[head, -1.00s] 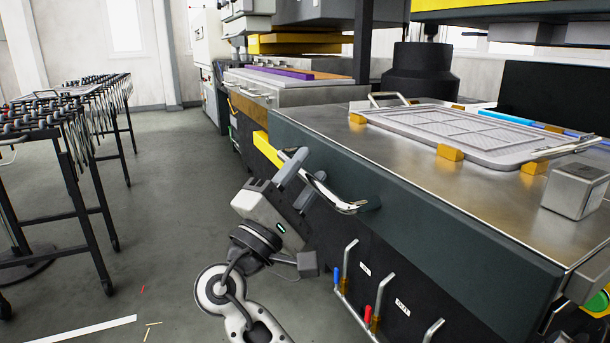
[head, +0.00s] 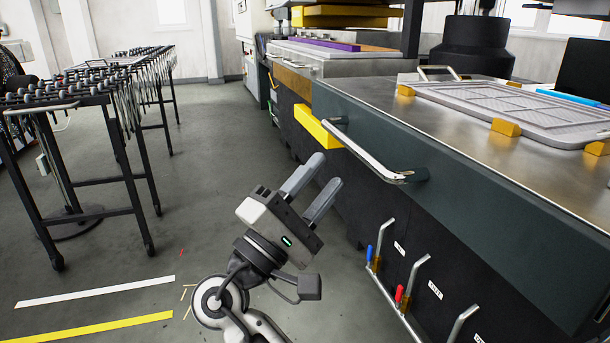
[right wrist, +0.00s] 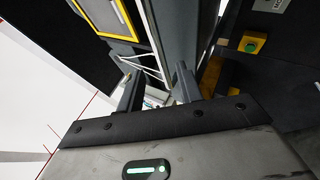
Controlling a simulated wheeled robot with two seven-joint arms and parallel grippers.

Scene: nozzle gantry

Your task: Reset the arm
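My right gripper (head: 312,186) is in the lower middle of the head view, in front of the dark machine bench. Its two grey fingers point up and to the right and stand apart with nothing between them. It is below and left of the chrome bar handle (head: 365,152) on the bench front, and appears apart from it. In the right wrist view the two fingers (right wrist: 157,88) also stand apart and empty. My left gripper is not in view.
The bench (head: 470,165) with a grey panel (head: 510,108) on its top fills the right side. Pipes with blue and red valve levers (head: 400,293) stand out from its front. A roller rack (head: 75,150) stands at the left. Open floor (head: 210,150) lies between.

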